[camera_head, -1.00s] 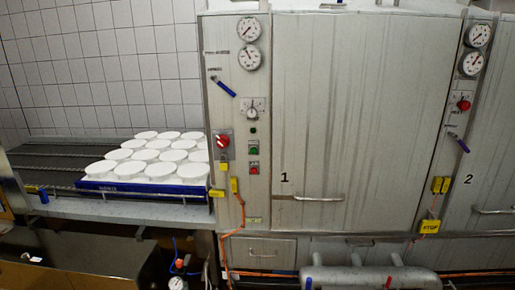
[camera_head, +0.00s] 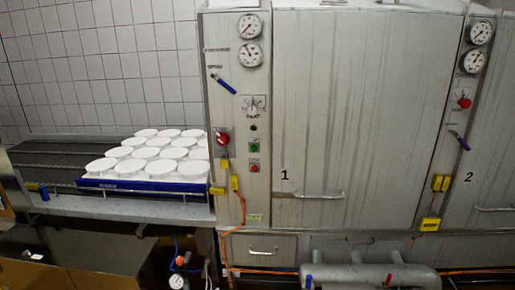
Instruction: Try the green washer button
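The green button (camera_head: 254,147) sits in a small plate on the narrow control panel left of door 1. A red button (camera_head: 254,168) is just below it, and a small dark green round lamp or button (camera_head: 253,128) is above it. A selector knob (camera_head: 253,107) is higher on the same panel. Nothing is seen touching the green button, and whether it is pressed is too small to tell. My gripper is not in view.
A blue lever (camera_head: 223,85) juts out above. White moulds (camera_head: 130,167) stand on a blue tray (camera_head: 150,187) at left. Grey pipework (camera_head: 355,275) crosses the lower front.

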